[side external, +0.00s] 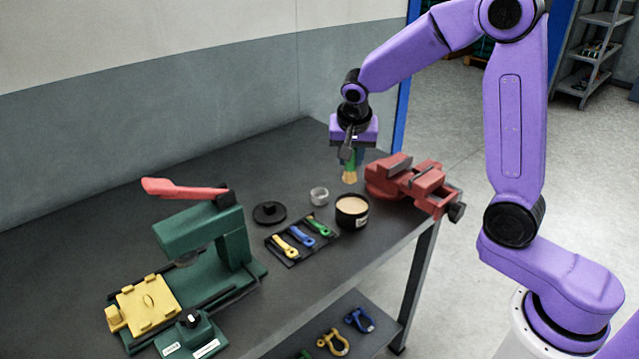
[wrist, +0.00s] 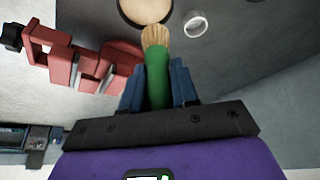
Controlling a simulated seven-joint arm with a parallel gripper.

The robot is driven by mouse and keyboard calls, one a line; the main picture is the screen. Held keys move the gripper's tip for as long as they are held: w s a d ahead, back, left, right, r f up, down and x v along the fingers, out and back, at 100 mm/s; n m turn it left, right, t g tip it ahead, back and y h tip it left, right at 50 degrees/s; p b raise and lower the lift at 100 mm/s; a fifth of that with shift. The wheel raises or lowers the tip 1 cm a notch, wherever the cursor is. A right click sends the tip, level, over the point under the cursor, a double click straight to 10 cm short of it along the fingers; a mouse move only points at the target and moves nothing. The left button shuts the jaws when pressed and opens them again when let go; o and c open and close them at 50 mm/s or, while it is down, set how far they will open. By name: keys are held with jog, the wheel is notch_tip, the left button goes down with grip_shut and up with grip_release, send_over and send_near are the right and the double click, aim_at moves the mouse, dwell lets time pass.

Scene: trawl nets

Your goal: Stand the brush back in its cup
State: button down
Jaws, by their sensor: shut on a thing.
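My gripper (side external: 352,155) is shut on the brush (side external: 349,176), holding it upright in the air with the bristles down. In the wrist view the green handle (wrist: 157,80) sits between my two blue fingers and the tan bristles point away from me. A small grey open cup (side external: 319,195) stands on the bench, left of the brush; it also shows in the wrist view (wrist: 194,24). A black tin (side external: 352,219) with a cream top stands just below the brush in the side view. The bristle tip overlaps the tin's edge in the wrist view; the gap cannot be told.
A red vise (side external: 410,183) stands close on the right. A black lid (side external: 269,213) and a tray (side external: 290,261) of yellow, blue and green tools lie to the left. A green press (side external: 205,240) with a red lever stands further left. Bare bench lies behind the cup.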

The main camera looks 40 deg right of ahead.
jog(key=w+f, duration=0.2)
jog(key=w, duration=0.1)
jog(key=w+f, duration=0.3)
jog(key=w, duration=0.1)
jog(key=w+f, duration=0.3)
jog(key=shift+w+f, duration=0.1)
jog(key=shift+w, duration=0.15)
jog(key=shift+w+f, duration=0.15)
jog(key=shift+f, duration=1.5)
jog(key=shift+f, duration=0.2)
jog(key=c, duration=0.9)
grip_release()
jog(key=shift+o, duration=0.2)
jog(key=shift+r, duration=0.1)
